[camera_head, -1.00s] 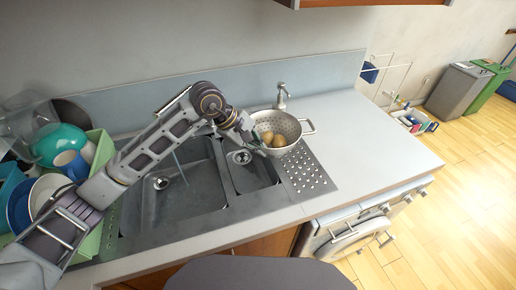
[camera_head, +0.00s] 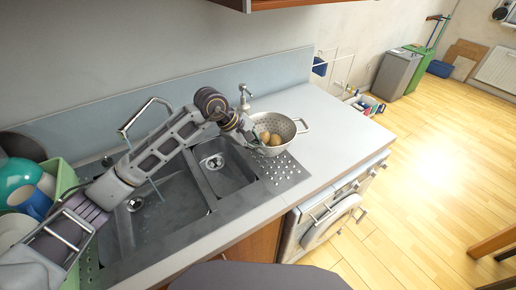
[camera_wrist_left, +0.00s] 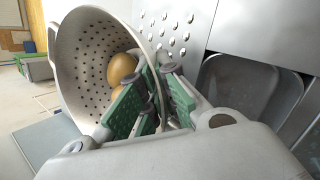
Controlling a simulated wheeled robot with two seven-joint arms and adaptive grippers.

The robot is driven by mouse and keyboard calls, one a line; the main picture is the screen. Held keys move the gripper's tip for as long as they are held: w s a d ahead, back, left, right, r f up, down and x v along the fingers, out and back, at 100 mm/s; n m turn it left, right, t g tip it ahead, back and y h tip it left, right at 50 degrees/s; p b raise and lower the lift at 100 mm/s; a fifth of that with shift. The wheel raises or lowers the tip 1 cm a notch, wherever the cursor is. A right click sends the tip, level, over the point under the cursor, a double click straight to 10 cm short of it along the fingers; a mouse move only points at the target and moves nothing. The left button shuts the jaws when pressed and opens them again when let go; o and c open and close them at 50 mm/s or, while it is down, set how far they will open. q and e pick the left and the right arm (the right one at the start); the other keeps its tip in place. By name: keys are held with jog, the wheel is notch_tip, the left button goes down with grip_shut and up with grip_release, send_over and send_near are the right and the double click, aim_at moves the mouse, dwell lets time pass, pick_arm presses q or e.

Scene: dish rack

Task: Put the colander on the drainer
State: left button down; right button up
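The colander (camera_head: 291,129) is a pale metal bowl with small holes and loop handles, holding brown potatoes (camera_head: 270,138). My left gripper (camera_head: 249,130) is at its left side. In the left wrist view, the green-padded fingers (camera_wrist_left: 152,103) are closed at the near rim of the colander (camera_wrist_left: 82,50), with the grip point partly hidden. The drainer (camera_head: 284,172) is the perforated metal plate right of the small basin. The colander overlaps its back part in the head view; I cannot tell whether it touches. My right gripper is out of view.
Sink basins (camera_head: 170,208) lie under my left arm, with a tap (camera_head: 243,97) behind. A green dish rack (camera_head: 66,178) with crockery stands at the left. The counter (camera_head: 335,130) right of the colander is clear. A wall cupboard (camera_head: 290,5) hangs above.

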pick_arm(q)
jog(key=shift+w+d+r, duration=0.1)
jog(key=shift+w+r, duration=0.05)
jog(key=shift+w, duration=0.25)
dwell(0.4)
